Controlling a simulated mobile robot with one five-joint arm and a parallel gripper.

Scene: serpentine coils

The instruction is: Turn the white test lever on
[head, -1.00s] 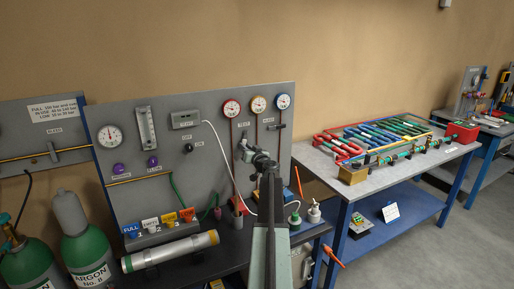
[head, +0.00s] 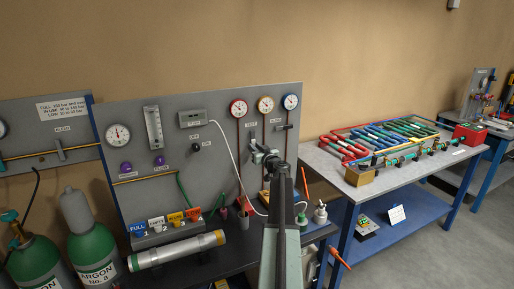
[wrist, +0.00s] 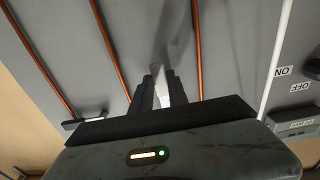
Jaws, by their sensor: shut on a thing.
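The white lever (head: 252,140) is on the grey panel, below and between the red and yellow gauges, largely hidden by my gripper in the head view. My gripper (head: 257,150) is at the panel with its fingers around it. In the wrist view, my gripper (wrist: 163,88) is shut on the pale lever (wrist: 164,72), which shows as a light strip between the dark fingers. The lever's full angle is hard to read.
Copper pipes (wrist: 110,48) run along the panel (head: 170,190) on both sides of the gripper. A white hose (head: 229,150) hangs to the left. A dark-handled lever (head: 284,127) sits right.

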